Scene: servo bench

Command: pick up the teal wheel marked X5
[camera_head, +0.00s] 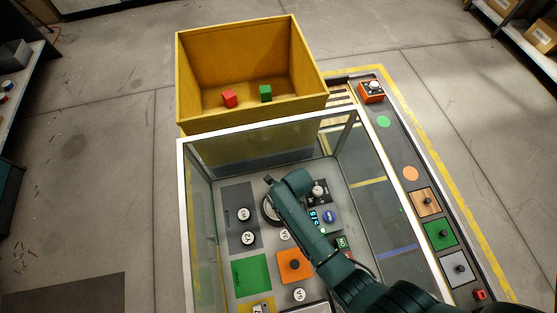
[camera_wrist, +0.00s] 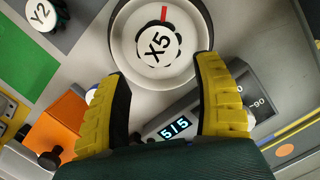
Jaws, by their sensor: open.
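In the wrist view the wheel marked X5 (camera_wrist: 157,46) lies face up in a pale round dish (camera_wrist: 122,62). In the head view my arm partly covers the round dish (camera_head: 267,212), and the fingers cannot be made out.
A wheel marked Y2 (camera_wrist: 42,14) stands at the upper left in the wrist view. A grey unit with a lit display (camera_wrist: 174,128) is close to the fingers. Glass walls with a pale frame (camera_head: 184,190) surround the work area. A yellow bin (camera_head: 245,50) holds red and green cubes.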

